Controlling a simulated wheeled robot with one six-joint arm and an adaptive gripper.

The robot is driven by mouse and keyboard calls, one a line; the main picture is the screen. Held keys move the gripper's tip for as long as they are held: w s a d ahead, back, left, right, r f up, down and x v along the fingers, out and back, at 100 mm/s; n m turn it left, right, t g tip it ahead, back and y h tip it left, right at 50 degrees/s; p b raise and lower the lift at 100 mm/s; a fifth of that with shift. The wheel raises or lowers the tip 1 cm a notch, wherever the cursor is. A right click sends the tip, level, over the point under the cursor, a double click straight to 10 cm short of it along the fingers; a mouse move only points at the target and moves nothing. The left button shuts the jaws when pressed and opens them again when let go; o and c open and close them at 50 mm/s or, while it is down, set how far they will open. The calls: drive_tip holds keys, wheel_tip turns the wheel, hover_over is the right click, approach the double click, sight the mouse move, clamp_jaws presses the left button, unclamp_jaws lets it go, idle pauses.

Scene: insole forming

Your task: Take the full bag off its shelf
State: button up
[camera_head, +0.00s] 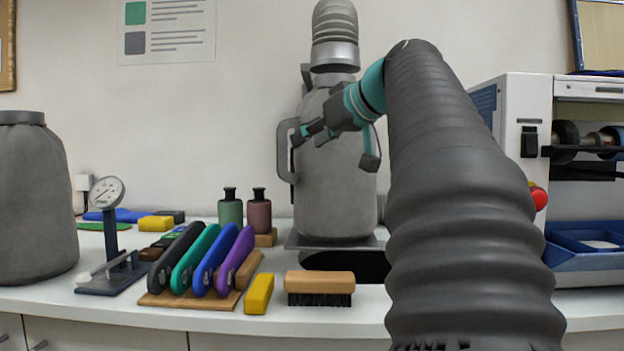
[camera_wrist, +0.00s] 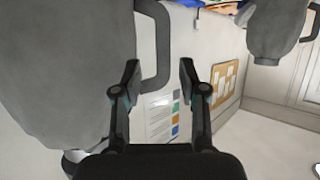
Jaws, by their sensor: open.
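A large grey bag (camera_head: 335,200) stands upright on a thin grey shelf plate (camera_head: 294,242), beneath a ribbed hose end with a metal collar (camera_head: 334,55). Its loop handle (camera_head: 283,165) sticks out on its left side. My gripper (camera_head: 306,134) is in front of the bag's upper left, close to the handle. It is open and empty. In the wrist view the bag (camera_wrist: 60,60) fills the left side, and its handle (camera_wrist: 163,75) appears between the open fingers of my gripper (camera_wrist: 159,78). Whether the fingers touch it I cannot tell. No label shows whether the bag is full.
A second grey bag (camera_head: 35,200) stands at the far left of the counter. A gauge (camera_head: 106,195), several coloured handled tools (camera_head: 210,262), two bottles (camera_head: 230,208), a yellow block (camera_head: 259,293) and a brush (camera_head: 319,284) crowd the counter. A white machine (camera_head: 522,110) stands right.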

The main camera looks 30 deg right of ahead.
sight(284, 155)
drive_tip(key=x, duration=0.9)
drive_tip(key=shift+w+a+f, duration=0.15)
drive_tip(key=shift+w+f, duration=0.1)
drive_tip(key=shift+w, duration=0.05)
clamp_jaws()
drive_tip(key=shift+r, duration=0.1)
